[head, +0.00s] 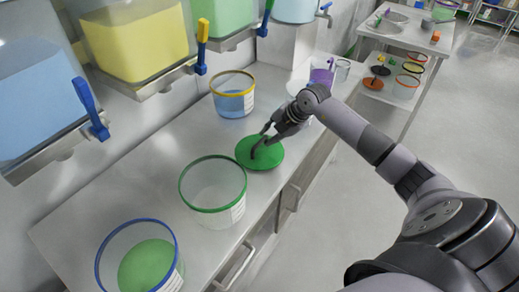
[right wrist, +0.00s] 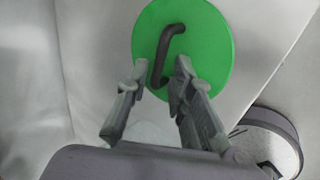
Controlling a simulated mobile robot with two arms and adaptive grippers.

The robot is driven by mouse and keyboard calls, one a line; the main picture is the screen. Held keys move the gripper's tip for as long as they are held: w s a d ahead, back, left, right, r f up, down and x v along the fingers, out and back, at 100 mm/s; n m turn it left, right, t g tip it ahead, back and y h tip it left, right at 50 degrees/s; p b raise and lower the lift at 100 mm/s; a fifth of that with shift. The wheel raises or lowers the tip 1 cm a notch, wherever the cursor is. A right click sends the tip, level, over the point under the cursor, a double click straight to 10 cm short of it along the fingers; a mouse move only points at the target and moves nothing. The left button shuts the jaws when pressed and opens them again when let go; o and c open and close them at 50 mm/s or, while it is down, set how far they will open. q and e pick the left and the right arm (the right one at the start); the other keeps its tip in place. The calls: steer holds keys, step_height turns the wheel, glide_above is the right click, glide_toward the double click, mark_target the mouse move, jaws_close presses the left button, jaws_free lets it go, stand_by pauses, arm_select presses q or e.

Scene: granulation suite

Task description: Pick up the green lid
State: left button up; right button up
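The green lid (head: 243,154) is a flat round disc with a dark bar handle. It lies on the steel counter beside the clear green-rimmed bucket (head: 213,188). My right gripper (head: 264,138) is over the lid at its handle. In the right wrist view the lid (right wrist: 210,40) shows face-on, and my right gripper (right wrist: 157,80) is open, its two fingers apart. The near end of the handle (right wrist: 158,62) appears between the fingertips; I cannot tell whether they touch it. My left gripper is not in view.
A yellow-rimmed bucket (head: 233,105) with blue contents stands behind the lid. A blue-rimmed bucket (head: 108,256) with green contents stands at the front left. Wall hoppers (head: 138,45) with coloured valve handles overhang the steel counter (head: 100,195). A side table (head: 410,38) holds small items.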

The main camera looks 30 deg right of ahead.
mark_target(262, 140)
steer(key=shift+p+x, duration=0.6)
steer(key=shift+x, duration=2.55)
steer(key=shift+d, duration=0.15)
steer(key=shift+c, duration=0.3)
jaws_close()
